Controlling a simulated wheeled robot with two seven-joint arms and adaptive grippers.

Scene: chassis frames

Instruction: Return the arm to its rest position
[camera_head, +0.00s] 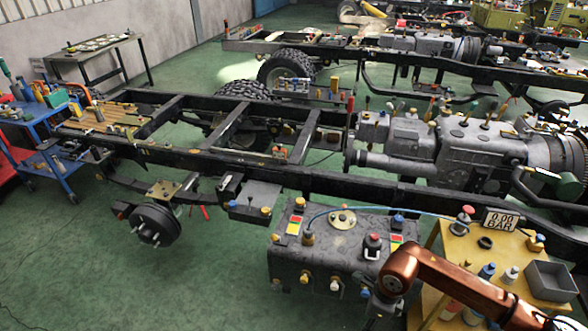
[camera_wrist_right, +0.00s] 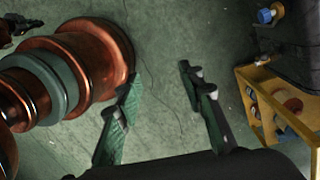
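My right arm (camera_head: 440,280), copper coloured, comes in from the bottom right of the head view, with its elbow bent in front of the grey tank and the yellow table. Its gripper is out of the head view. In the right wrist view my right gripper (camera_wrist_right: 160,73) is open, its two green-and-black fingers apart with only green floor between them. Copper links of my own arm fill the left of that view. My left arm and left gripper are in neither view.
A grey tank (camera_head: 335,248) with valves and a blue hose stands beside the yellow table (camera_head: 430,300), which bears a 0.00 BAR gauge (camera_head: 501,221), bottles and a grey bin (camera_head: 552,282). The yellow table (camera_wrist_right: 250,75) is right of the gripper. A black chassis (camera_head: 250,165) spans behind. Floor at front left is clear.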

